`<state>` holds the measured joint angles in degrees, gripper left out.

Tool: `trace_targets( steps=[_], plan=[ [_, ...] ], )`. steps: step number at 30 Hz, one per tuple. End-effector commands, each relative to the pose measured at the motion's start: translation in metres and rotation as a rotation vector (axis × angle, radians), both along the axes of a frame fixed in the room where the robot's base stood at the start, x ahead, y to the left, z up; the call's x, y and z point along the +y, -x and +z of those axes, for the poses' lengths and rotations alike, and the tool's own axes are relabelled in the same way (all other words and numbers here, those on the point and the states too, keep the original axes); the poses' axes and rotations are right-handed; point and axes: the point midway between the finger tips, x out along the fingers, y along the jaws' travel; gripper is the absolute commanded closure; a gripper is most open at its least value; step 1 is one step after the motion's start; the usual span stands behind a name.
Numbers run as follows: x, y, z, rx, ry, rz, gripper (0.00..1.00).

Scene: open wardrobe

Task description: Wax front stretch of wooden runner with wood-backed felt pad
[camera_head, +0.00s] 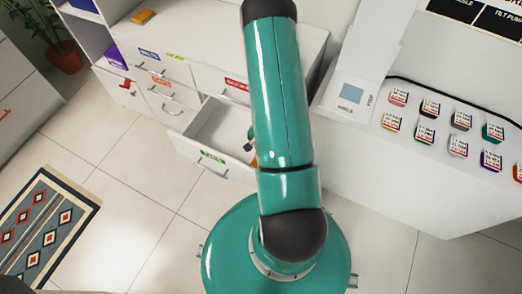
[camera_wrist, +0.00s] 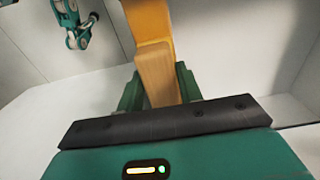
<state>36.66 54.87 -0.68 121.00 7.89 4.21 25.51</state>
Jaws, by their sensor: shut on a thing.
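In the wrist view, my gripper (camera_wrist: 158,85) has its green fingers shut on a light wooden block (camera_wrist: 156,68), which looks like the wood-backed felt pad. Its felt face cannot be made out. A yellow-orange strip (camera_wrist: 154,18), probably the wooden runner, extends beyond the block. I cannot tell whether the block touches it. In the head view, my arm hides the gripper. An open drawer (camera_head: 208,158) with a green label stands out from the white cabinet, left of my arm. A small orange patch shows beside the arm, at the drawer's right end.
A white counter (camera_head: 425,190) with several small labelled containers stands at the right. A patterned rug (camera_head: 45,230) lies at the left; the tiled floor between is clear.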

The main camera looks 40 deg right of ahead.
Motion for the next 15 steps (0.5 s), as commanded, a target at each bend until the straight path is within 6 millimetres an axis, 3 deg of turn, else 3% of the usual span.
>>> trace_targets(
  steps=[15],
  plan=[
    [-0.028,-0.010,-0.001,0.000,0.001,-0.001,0.92]
  ],
)
